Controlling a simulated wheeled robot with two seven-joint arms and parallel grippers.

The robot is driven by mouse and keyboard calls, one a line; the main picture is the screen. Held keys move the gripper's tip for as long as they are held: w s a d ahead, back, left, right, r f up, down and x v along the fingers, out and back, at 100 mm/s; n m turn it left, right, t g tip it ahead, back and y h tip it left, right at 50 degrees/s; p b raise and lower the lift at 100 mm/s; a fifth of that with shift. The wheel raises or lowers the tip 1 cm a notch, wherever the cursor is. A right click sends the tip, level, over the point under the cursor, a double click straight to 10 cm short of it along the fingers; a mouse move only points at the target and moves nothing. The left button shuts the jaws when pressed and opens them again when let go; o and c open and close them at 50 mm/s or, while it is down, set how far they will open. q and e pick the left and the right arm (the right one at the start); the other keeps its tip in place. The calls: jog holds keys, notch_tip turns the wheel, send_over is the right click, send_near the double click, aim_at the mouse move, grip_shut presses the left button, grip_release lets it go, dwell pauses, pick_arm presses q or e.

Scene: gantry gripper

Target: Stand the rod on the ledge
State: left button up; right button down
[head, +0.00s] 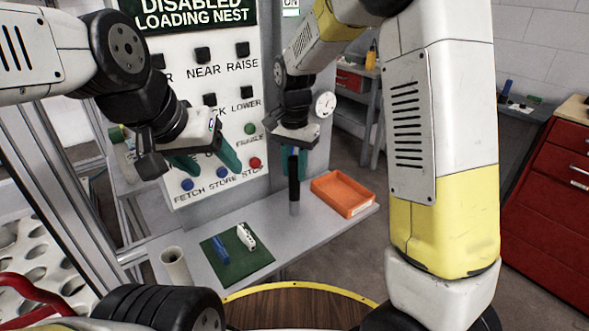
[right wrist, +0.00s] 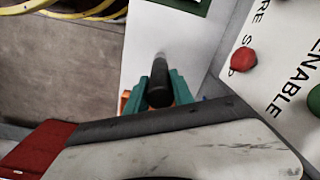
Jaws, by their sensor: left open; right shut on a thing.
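The rod (head: 294,185) is black with a grey lower end and hangs upright from my right gripper (head: 293,163). In the right wrist view the rod (right wrist: 159,82) sits between the teal fingers (right wrist: 159,92), which are shut on it. The ledge (head: 300,232) is the grey shelf below the button panel. The rod's lower end is over the ledge, left of the orange tray; I cannot tell whether it touches. My left gripper (head: 208,162) is open and empty in front of the panel's lower buttons.
On the ledge are an orange tray (head: 345,208), a green mat (head: 230,268) with a blue and a white item, and a pale cup (head: 176,266). The button panel (head: 215,110) stands behind. A red cabinet (head: 550,195) is at the right.

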aim_at(294, 179)
jog(key=f, duration=0.3)
jog(key=shift+w+f, duration=0.2)
jog(key=shift+f, duration=0.1)
jog(key=c, duration=1.1)
grip_release()
